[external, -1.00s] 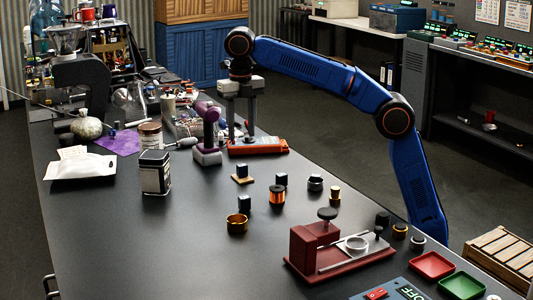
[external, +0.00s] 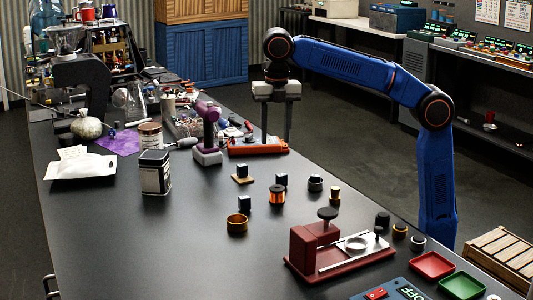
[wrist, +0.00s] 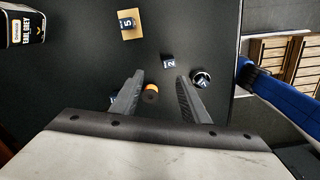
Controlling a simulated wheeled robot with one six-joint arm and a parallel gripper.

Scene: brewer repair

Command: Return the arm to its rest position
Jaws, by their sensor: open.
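My blue arm (external: 360,70) reaches over the far right edge of the dark table. My gripper (external: 277,138) points down with its two grey fingers apart and nothing between them. In the external view the fingers overlap the orange toolbox (external: 245,149), and I cannot tell how far apart they are in depth. In the wrist view the gripper's open fingers (wrist: 159,77) show above the table top, with an orange-and-black spool (wrist: 151,94) beyond and between them.
A label tin (external: 155,172) stands left. A wooden crate (external: 503,252) is beside the table.

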